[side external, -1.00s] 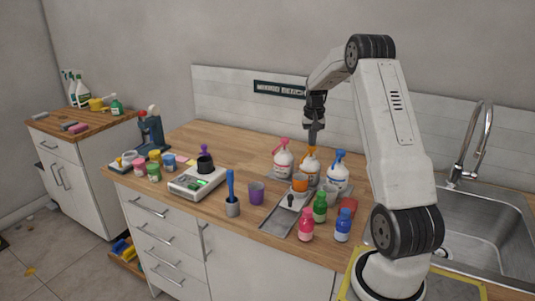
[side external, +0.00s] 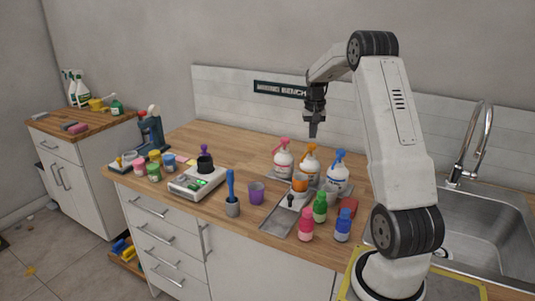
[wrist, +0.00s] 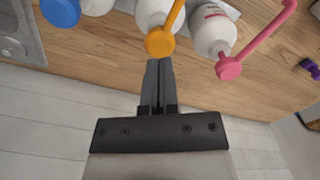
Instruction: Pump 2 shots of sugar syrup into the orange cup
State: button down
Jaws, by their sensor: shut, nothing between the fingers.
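The orange cup (side external: 300,184) stands on the counter in front of the pump bottles in the side view. Three white pump bottles stand in a row: one with a pink pump (side external: 283,158), one with an orange pump (side external: 309,163), one with a blue pump (side external: 337,178). Their labels are too small to read, so I cannot tell which holds sugar syrup. My gripper (side external: 313,136) is shut and empty, pointing down just above the orange pump head. In the wrist view, my fingertips (wrist: 159,62) lie beside the orange pump head (wrist: 160,42), with the pink one (wrist: 229,68) to the right.
The sink (side external: 485,230) is right.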

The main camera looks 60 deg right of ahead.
dwell(0.3)
notch_tip(320, 180, up, 6)
dwell(0.8)
jog(key=w+a+f+n, duration=0.2)
jog(key=a, duration=0.6)
jog(key=w+a+f+n+t, duration=0.1)
jog(key=w+a+f+n, duration=0.15)
jog(key=a, duration=0.55)
jog(key=w+a+f+n, duration=0.2)
jog(key=w+a, duration=0.1)
jog(key=a, duration=0.4)
jog(key=s+a+f+n, duration=0.1)
jog(key=s+a+f, duration=0.1)
jog(key=a, duration=0.4)
jog(key=s+a+f+n+t, duration=0.1)
jog(key=s+a+f+n, duration=0.1)
jog(key=s+a, duration=0.3)
jog(key=s+a+f+n, duration=0.2)
jog(key=s+a, duration=0.1)
jog(key=a, duration=0.5)
jog(key=shift+s+a+t, duration=0.2)
jog(key=shift+a+t, duration=0.1)
jog(key=shift+a, duration=0.05)
